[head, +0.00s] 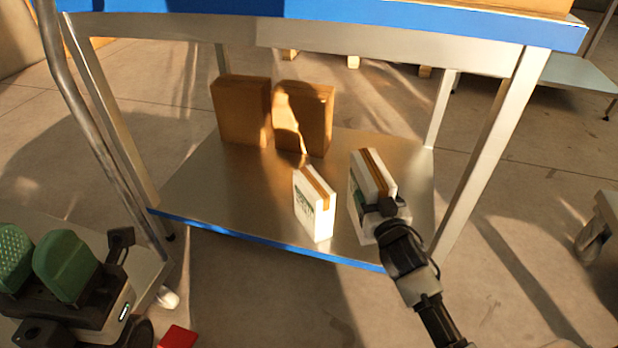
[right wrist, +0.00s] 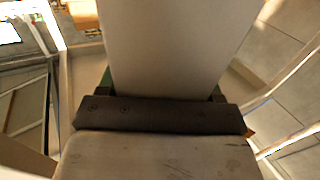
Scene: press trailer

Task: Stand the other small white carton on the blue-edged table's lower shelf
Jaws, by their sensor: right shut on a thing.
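One small white carton (head: 312,208) with a brown stripe stands upright on the lower shelf (head: 195,185) of the blue-edged table (head: 430,28). The other small white carton (head: 360,190) is to its right, upright, near the shelf's front edge. My right gripper (head: 385,207) is shut on it from the front right. Its base appears to be at the shelf, but contact is partly hidden. In the right wrist view the carton's pale face (right wrist: 175,50) fills the middle, beyond a dark finger. My left gripper (head: 85,275), with green pads, is low at the left; its opening is unclear.
Two brown boxes (head: 242,110) (head: 305,118) stand at the back of the shelf. The shelf's left part is bare. Table legs (head: 490,150) (head: 115,135) flank the shelf. A red object (head: 177,337) lies at the bottom, and a wheeled unit (head: 600,225) stands at right.

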